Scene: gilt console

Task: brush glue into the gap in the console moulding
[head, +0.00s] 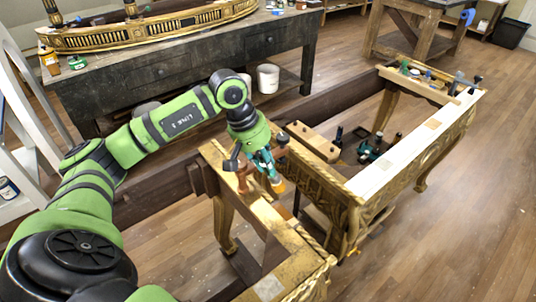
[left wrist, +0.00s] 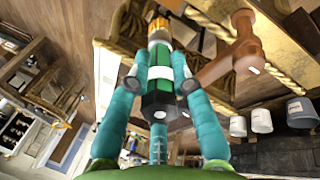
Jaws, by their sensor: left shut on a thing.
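The gilt console frame (head: 353,192) stands in the middle of the head view, with carved sides and a pale top rail. My left gripper (head: 272,170) is above its near corner, pointing down. It is shut on a brush-like tool (head: 279,187) with an orange end. In the left wrist view the tool has a dark green and black handle (left wrist: 158,98), a pale band and an orange-yellow end (left wrist: 159,27), between my teal fingers. The end is close to the gilt moulding (left wrist: 125,60); I cannot tell whether it touches. The gap itself cannot be made out. My right gripper is out of view.
A reddish-brown clamp or mallet-like piece (head: 243,180) is beside the gripper on the rail, and shows large in the left wrist view (left wrist: 232,62). Bottles and tools (head: 370,150) lie inside the frame. A dark workbench (head: 180,70) stands behind. Floor at right is clear.

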